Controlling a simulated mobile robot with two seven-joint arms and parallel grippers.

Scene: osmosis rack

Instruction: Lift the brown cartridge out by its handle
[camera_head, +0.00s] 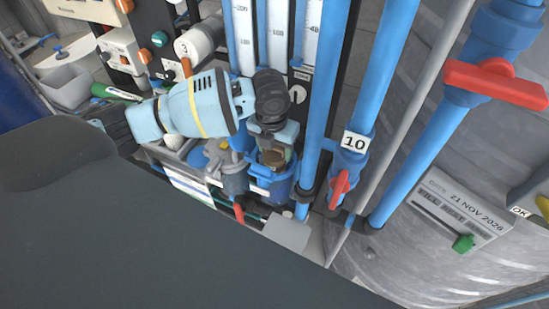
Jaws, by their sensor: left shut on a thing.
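The brown cartridge (274,158) shows as a small brown patch in the mouth of a blue housing (272,187), near the middle of the head view. My left gripper (275,146) points down from above, right over it. It is shut on the cartridge at its top, where the handle is mostly hidden by the gripper. The cartridge's lower part is hidden by the housing wall, and I cannot tell how far it is raised. My right gripper is not in view.
Blue pipes stand close on the right, one labelled 10 (354,142) with a red valve handle (340,188). A grey housing (233,178) stands beside the blue one on the left. A large grey tank (420,250) with a date label fills the right. Clear gauge tubes rise behind.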

